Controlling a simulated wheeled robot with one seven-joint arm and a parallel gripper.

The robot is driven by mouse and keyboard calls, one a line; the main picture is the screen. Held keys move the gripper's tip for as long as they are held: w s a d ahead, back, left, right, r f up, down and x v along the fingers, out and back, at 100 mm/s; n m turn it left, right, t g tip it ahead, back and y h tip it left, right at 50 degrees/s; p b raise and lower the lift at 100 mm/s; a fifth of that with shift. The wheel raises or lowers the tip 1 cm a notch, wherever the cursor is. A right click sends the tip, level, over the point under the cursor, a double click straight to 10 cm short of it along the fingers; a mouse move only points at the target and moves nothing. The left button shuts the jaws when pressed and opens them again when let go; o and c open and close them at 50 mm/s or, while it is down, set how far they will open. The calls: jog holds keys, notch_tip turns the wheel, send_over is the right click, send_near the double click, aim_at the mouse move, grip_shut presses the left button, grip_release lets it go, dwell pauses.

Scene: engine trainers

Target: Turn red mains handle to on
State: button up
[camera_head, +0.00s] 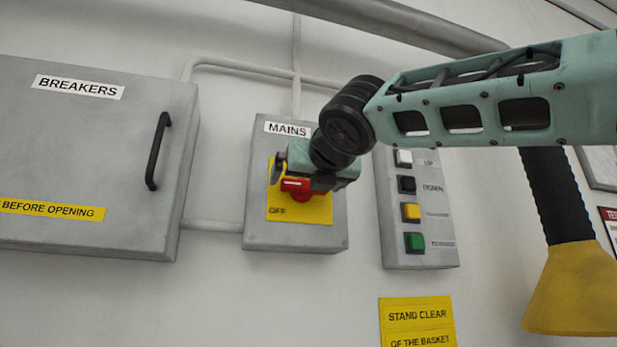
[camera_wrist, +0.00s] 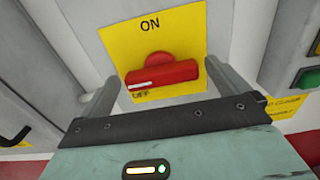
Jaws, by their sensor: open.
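The red mains handle (camera_head: 297,188) sits on a yellow plate (camera_head: 314,211) on the grey box labelled MAINS. In the wrist view the red handle (camera_wrist: 161,75) lies roughly level, with a white mark at its left end by the partly covered OFF label. ON is printed above it. My gripper (camera_wrist: 162,88) is open, with one finger left and one right of the handle. I cannot tell whether either finger touches it. In the head view my gripper (camera_head: 302,184) is in front of the mains box and hides part of the plate and handle.
A grey BREAKERS cabinet (camera_head: 80,150) with a black handle (camera_head: 158,151) stands to the left. A button panel (camera_head: 421,255) with white, black, yellow and green buttons is close on the right. Conduits run along the wall. A yellow cone-shaped thing (camera_head: 575,290) is at the lower right.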

jog(key=c, duration=0.9)
jog(key=shift+o, duration=0.2)
jog(key=shift+m, duration=0.4)
jog(key=m, duration=0.3)
jog(key=shift+d+m+b, duration=0.15)
jog(key=shift+m+b, duration=0.15)
jog(key=shift+m, duration=0.1)
jog(key=m+b, duration=0.1)
jog(key=m, duration=0.3)
jog(key=shift+f+m, duration=0.15)
jog(key=shift+m, duration=0.15)
jog(key=m+b, duration=0.1)
jog(key=m, duration=0.3)
jog(key=m+b, duration=0.1)
jog(key=m, duration=0.3)
jog(key=shift+w+d+f+m, duration=0.1)
jog(key=shift+f+m, duration=0.05)
jog(key=shift+m, duration=0.15)
jog(key=shift+b, duration=0.3)
